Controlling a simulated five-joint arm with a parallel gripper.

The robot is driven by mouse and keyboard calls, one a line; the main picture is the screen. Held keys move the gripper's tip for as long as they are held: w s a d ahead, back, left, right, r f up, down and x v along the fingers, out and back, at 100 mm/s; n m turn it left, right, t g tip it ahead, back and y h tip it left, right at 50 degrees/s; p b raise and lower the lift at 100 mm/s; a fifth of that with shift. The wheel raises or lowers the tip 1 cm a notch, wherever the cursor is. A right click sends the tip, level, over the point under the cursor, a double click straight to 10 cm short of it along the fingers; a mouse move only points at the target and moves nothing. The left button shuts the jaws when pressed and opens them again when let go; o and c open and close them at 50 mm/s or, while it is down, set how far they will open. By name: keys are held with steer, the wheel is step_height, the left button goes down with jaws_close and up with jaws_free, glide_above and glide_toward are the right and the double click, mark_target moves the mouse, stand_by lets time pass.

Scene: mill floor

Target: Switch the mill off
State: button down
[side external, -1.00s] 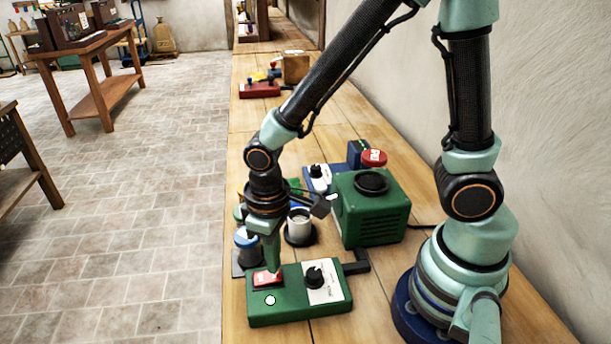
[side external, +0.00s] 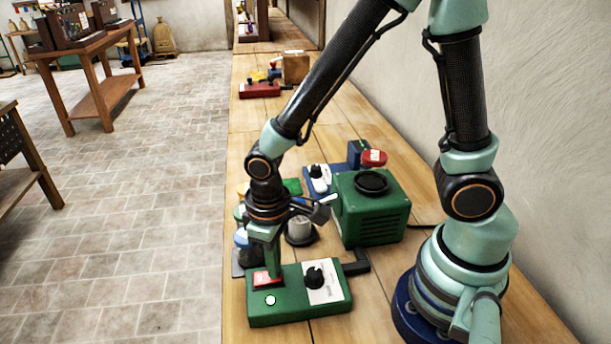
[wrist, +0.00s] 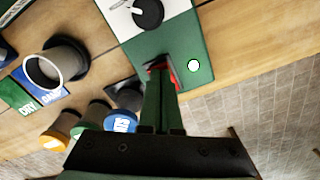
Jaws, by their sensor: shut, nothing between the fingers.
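The green control box (side external: 330,305) lies on the wooden bench. It carries a red rocker switch (side external: 262,281), a pale round lamp (side external: 270,300) and a black knob (side external: 314,277) on a white plate. My gripper (side external: 274,278) is shut and empty, pointing down with its tips at the red switch, apparently touching it. In the wrist view the fingers (wrist: 162,80) cover most of the switch, and the lamp (wrist: 194,66) looks whitish. The green mill housing (side external: 376,217) with a black round top stands behind the control box.
Jars with coloured lids (wrist: 121,121) and a cup (wrist: 57,69) stand beside the control box. The bench's left edge is close to the box.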

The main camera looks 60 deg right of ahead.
steer(key=shift+f, duration=0.2)
steer(key=shift+r, duration=3.55)
steer(key=d+r+m+t, duration=0.3)
steer(key=d+r+t, duration=0.2)
steer(key=d+r, duration=0.7)
steer(key=shift+w+d+r+t, duration=0.15)
steer(key=shift+w+r+t, duration=0.15)
steer(key=shift+r, duration=0.1)
